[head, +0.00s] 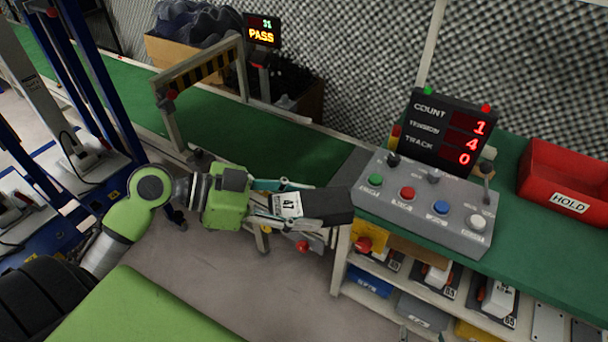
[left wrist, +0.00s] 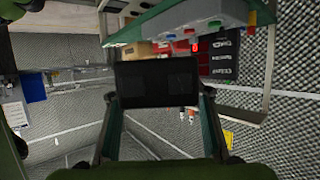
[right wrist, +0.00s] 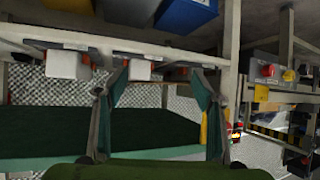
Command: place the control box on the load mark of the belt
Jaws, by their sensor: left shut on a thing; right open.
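My left gripper (head: 286,203) is shut on the control box (head: 328,206), a dark box with a white label marked 47 at its near end. It holds the box in the air, in front of the belt and left of the button console. In the left wrist view the box (left wrist: 156,83) sits between both fingers. The green belt (head: 265,140) runs from the upper left to the console; no load mark can be clearly made out. My right gripper (right wrist: 158,90) is open and empty in the right wrist view, and is outside the head view.
A button console (head: 425,205) with a count display (head: 448,135) stands right of the belt's end. A red HOLD bin (head: 566,185) is at the far right. A striped gate (head: 200,75) spans the belt. Shelves with boxes (head: 436,275) lie below the console.

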